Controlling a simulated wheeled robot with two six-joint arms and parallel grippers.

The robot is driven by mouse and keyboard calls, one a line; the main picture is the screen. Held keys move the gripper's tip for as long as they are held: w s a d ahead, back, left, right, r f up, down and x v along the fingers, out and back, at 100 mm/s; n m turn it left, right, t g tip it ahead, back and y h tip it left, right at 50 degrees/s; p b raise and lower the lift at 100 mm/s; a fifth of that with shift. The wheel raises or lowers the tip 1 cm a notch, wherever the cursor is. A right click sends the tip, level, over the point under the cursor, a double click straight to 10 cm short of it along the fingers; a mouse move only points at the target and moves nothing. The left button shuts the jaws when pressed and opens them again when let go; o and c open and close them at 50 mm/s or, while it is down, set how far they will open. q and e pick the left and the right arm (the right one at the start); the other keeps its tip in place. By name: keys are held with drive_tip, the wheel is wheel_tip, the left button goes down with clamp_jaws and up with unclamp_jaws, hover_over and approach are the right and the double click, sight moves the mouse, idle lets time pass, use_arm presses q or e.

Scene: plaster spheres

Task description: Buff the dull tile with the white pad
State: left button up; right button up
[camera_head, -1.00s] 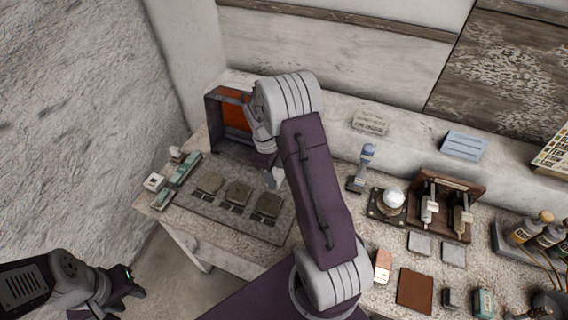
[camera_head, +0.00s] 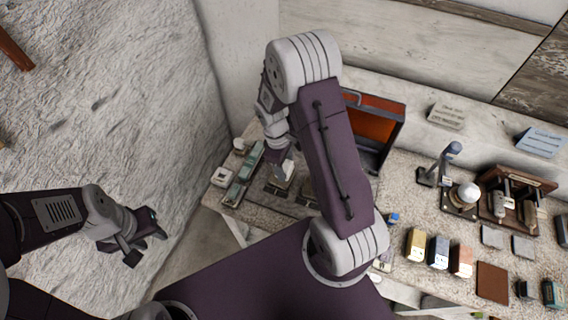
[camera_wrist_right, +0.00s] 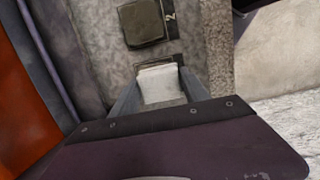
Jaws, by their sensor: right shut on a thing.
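My right gripper (camera_head: 282,166) is shut on a white pad (camera_wrist_right: 160,84) low over the left end of the grey tile board (camera_wrist_right: 190,35). I cannot tell whether the pad touches the board. A dark square tile (camera_wrist_right: 141,22) beside a "2" mark lies just past the pad in the right wrist view. In the head view another dark tile (camera_head: 305,191) shows partly beside my right arm. The surface under the pad is mostly hidden, so I cannot tell which tile is dull. My left gripper (camera_head: 141,240) is open and empty, out left, away from the table.
An orange-lined box (camera_head: 374,110) stands behind my right arm. Small green and white pieces (camera_head: 240,175) lie left of the board. Coloured blocks (camera_head: 438,250), a brown square (camera_head: 492,281) and a wooden rack (camera_head: 512,190) fill the right side. Open floor lies left of the table.

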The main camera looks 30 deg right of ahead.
drive_tip(key=f+b, duration=0.3)
drive_tip(key=f, duration=0.1)
drive_tip(key=shift+w+a, duration=0.25)
drive_tip(key=shift+w, duration=0.05)
drive_tip(key=shift+f, duration=0.2)
drive_tip(key=shift+s+d, duration=0.15)
drive_tip(key=shift+s, duration=0.05)
drive_tip(key=shift+f+b, duration=0.55)
drive_tip(key=shift+w, duration=0.15)
drive_tip(key=shift+f+b, duration=0.35)
drive_tip(key=shift+f, duration=0.3)
drive_tip(key=shift+r, duration=0.1)
